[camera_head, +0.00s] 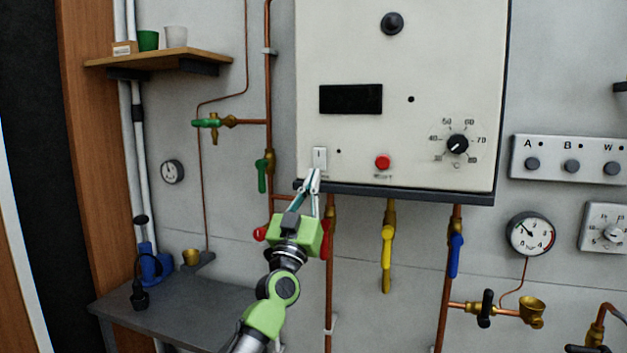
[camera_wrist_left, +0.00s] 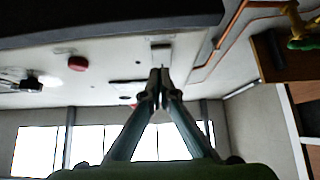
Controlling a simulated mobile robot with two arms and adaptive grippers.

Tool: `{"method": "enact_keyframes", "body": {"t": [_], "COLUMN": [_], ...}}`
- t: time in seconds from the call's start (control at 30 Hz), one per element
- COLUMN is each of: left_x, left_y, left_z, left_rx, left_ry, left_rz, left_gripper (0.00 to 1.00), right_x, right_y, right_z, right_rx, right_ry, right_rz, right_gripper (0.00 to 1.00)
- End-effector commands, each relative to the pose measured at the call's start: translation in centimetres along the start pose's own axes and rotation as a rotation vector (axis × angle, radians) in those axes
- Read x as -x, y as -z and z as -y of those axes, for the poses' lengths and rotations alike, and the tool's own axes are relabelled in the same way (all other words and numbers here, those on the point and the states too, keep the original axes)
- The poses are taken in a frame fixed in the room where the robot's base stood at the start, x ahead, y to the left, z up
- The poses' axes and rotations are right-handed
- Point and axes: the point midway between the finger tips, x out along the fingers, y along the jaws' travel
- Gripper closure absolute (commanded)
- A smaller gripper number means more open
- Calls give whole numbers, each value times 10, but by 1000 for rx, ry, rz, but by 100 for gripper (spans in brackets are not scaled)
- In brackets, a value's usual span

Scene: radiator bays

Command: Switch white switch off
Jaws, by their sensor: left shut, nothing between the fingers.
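The white switch (camera_head: 320,157) is a small upright rocker on the lower left of the cream boiler panel (camera_head: 440,55). It also shows in the left wrist view (camera_wrist_left: 161,47), just past the fingertips. My left gripper (camera_head: 314,174) is shut and empty, with its fingertips close below the switch. I cannot tell whether they touch it, nor clearly which way the rocker is tipped. The black display (camera_head: 350,99) above the switch is dark. My right gripper is in neither view.
A red button (camera_head: 382,162) and black knob (camera_head: 457,144) sit right of the switch. A dark ledge (camera_head: 400,192) runs along the panel's bottom. Copper pipes with red, yellow (camera_head: 387,257) and blue (camera_head: 455,255) valve handles hang below; a green handle (camera_head: 262,176) is at left.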

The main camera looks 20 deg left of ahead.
Motion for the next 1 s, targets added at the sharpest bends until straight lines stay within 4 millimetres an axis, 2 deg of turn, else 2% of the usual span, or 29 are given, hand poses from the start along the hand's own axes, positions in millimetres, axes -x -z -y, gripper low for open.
{"method": "enact_keyframes", "body": {"t": [0.27, 0.37, 0.5, 0.6, 0.77, 1.0], "left_x": [38, 55, 78, 90, 98, 98], "left_y": [-13, -17, -22, -25, -26, -25], "left_z": [1, 1, 1, 0, 0, 0], "left_rx": [1, 2, 1, 1, 0, 0], "left_ry": [0, 1, 1, 0, 0, 0], "left_rz": [3, 2, 2, 1, 0, 0], "left_gripper": [100, 100, 100, 100, 100, 100], "right_x": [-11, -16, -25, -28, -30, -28], "right_y": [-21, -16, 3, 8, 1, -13], "right_z": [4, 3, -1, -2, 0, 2], "right_rx": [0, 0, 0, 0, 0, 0], "right_ry": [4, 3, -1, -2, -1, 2], "right_rz": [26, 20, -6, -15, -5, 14], "right_gripper": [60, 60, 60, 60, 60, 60]}}
